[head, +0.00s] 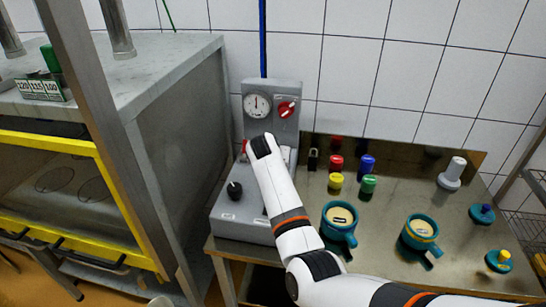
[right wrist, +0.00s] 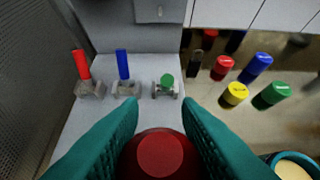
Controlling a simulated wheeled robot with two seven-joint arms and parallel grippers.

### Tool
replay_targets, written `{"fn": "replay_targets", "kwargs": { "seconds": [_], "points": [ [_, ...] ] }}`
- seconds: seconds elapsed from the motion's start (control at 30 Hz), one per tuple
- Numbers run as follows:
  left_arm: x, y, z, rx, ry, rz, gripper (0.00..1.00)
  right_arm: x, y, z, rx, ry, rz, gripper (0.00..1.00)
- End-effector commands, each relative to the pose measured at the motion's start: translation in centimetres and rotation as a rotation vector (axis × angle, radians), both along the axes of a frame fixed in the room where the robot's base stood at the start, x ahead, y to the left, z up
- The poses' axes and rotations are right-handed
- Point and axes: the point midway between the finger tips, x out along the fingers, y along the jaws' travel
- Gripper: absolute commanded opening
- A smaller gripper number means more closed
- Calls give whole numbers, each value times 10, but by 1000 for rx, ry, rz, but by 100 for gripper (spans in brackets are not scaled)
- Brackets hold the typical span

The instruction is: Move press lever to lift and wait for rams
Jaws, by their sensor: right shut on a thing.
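In the right wrist view the teal fingers of my right gripper (right wrist: 163,150) are shut on a red round knob (right wrist: 163,155), seen from above. Its shaft is hidden, so I cannot tell the lever's position. My left gripper is not in view.
Valves with red (right wrist: 81,65), blue (right wrist: 122,64) and green (right wrist: 167,80) handles stand on the console ahead of the gripper. A black knob (head: 234,188) is at its left. Two teal moulds (head: 353,240) (head: 434,248) and several coloured cylinders (head: 336,181) occupy the table.

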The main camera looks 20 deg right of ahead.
Motion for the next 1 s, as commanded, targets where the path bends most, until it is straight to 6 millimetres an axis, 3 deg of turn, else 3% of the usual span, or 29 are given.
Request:
{"fn": "replay_targets", "kwargs": {
  "seconds": [0.63, 0.67, 0.77, 1.0],
  "points": [
    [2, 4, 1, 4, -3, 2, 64, 6, -6, -5, 28, 44, -1, 0],
    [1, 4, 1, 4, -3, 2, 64, 6, -6, -5, 27, 43, -1, 35],
    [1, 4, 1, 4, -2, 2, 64, 6, -6, -5, 27, 43, -1, 52],
    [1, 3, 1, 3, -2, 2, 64, 6, -5, -5, 27, 43, -1, 52]
  ]
}}
